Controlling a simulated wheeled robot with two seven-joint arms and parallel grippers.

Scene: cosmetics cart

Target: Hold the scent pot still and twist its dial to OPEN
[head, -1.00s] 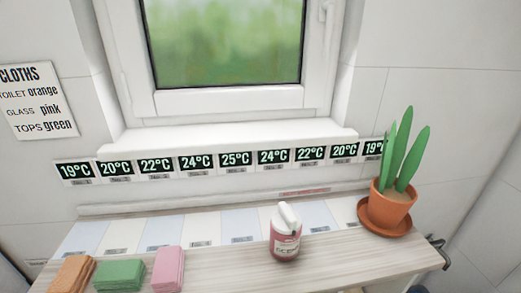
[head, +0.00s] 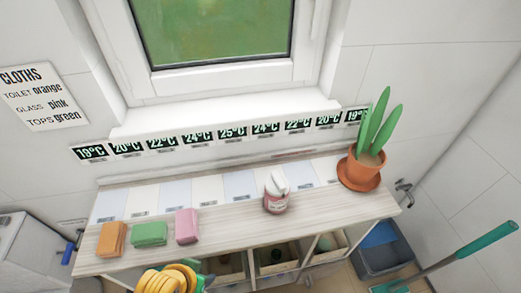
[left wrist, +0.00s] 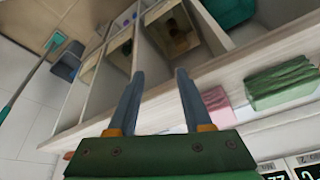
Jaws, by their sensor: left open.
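A squat pink container (head: 276,203) with a white top and a pale label stands upright on the wooden cart top (head: 235,222), right of its middle. I cannot tell for certain that it is the scent pot, and no dial marking is readable. My left gripper shows in the left wrist view (left wrist: 159,78) with its two grey fingers apart and nothing between them. It is at the front of the cart, clear of the pink container. In the head view only yellow and green parts of my left arm show at the bottom edge. My right gripper is out of view.
Orange (head: 112,239), green (head: 150,232) and pink (head: 187,225) cloth stacks lie on the left of the top. A potted plant (head: 362,170) stands at the right end. Open compartments (head: 277,257) lie below. A grey bucket (head: 385,255) and green-handled tool (head: 480,245) are right.

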